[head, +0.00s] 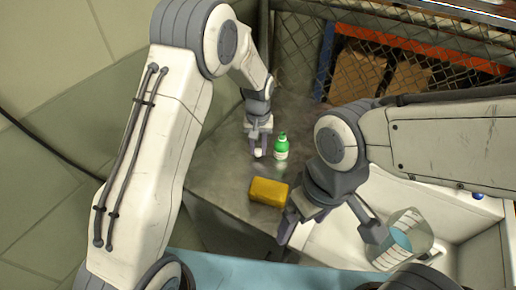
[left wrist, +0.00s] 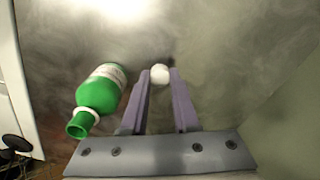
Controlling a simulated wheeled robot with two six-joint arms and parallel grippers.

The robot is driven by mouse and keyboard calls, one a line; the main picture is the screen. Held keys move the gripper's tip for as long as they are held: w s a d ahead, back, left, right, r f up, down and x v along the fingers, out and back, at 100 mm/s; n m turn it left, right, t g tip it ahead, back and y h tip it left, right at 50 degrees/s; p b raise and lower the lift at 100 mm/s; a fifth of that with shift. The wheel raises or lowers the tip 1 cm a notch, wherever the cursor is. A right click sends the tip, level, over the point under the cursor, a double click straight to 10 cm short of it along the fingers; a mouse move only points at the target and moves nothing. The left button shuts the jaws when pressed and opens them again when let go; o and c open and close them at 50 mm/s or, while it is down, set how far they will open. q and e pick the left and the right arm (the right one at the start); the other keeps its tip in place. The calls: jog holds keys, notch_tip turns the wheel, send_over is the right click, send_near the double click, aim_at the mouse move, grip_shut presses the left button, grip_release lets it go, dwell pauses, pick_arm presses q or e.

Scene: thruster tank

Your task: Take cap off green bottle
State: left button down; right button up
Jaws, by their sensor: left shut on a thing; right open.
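The green bottle (head: 281,149) stands on the grey metal surface, with a white label around its body. In the left wrist view the bottle (left wrist: 97,92) shows a bare, open green neck with no cap on it. My left gripper (head: 258,152) is just left of the bottle. Its fingers are shut on a small white cap (left wrist: 160,74), which is apart from the bottle.
A yellow block (head: 268,191) lies on the metal surface in front of the bottle. A clear container with a blue part (head: 405,240) is in the white basin at right. A wire mesh fence (head: 298,50) stands behind. Metal surface left of the block is clear.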

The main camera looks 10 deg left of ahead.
aim_at(258, 150)
pick_arm(q)
jog(key=shift+f, duration=0.7)
jog(key=shift+f, duration=0.2)
jog(key=c, duration=0.7)
grip_release()
jog(key=shift+r, duration=0.1)
notch_tip(258, 150, up, 12)
jog(key=b, duration=0.1)
jog(key=s+d+r+m, duration=0.2)
jog(key=s+r, duration=0.1)
jog(key=s, duration=0.4)
jog(key=s+d+r+m, duration=0.2)
jog(key=s+d, duration=0.1)
jog(key=s, duration=0.5)
jog(key=s+a+m, duration=0.1)
jog(key=s, duration=0.4)
jog(key=s+a+m, duration=0.1)
jog(key=s+m, duration=0.1)
jog(key=s, duration=0.3)
jog(key=s+m+h, duration=0.1)
jog(key=s, duration=0.4)
jog(key=shift+s+a+f, duration=0.3)
jog(key=shift+a+f, duration=0.05)
jog(key=shift+a, duration=0.05)
